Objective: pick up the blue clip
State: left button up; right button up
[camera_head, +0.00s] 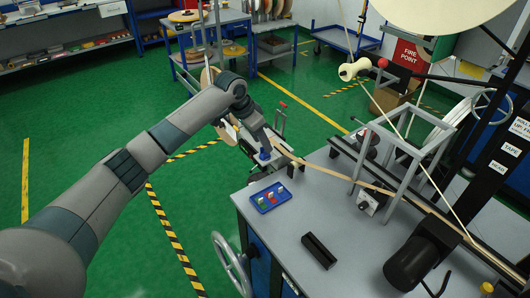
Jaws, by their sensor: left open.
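A blue tray (257,207) lies on the near left corner of the grey bench. It holds several small clips, among them red, green and white ones. I cannot make out a blue clip against the blue tray. My left gripper (263,149) is open above and beyond the tray, by the bench's far left edge, pointing down. A small blue piece (264,156) shows right at its fingertips; I cannot tell whether it is the blue clip or whether it touches the fingers. My right gripper is out of view.
A tan tape (375,186) runs across the bench through a grey frame (398,142). A black slotted block (318,250) lies in front of the tray, and a black motor (421,256) stands at right. A grey handwheel (232,264) is at the bench's left side.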

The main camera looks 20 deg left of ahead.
aim_at(265, 153)
pick_arm(q)
jog(key=shift+w+d+f+p, duration=0.1)
jog(key=shift+d+f+p, duration=0.1)
jog(key=shift+f+p, duration=0.1)
jog(key=p+x, duration=0.1)
jog(key=x, duration=0.2)
jog(key=shift+d, duration=0.1)
jog(key=shift+w+d+f, duration=0.1)
jog(key=shift+w+f, duration=0.1)
jog(key=shift+f, duration=0.25)
grip_shut()
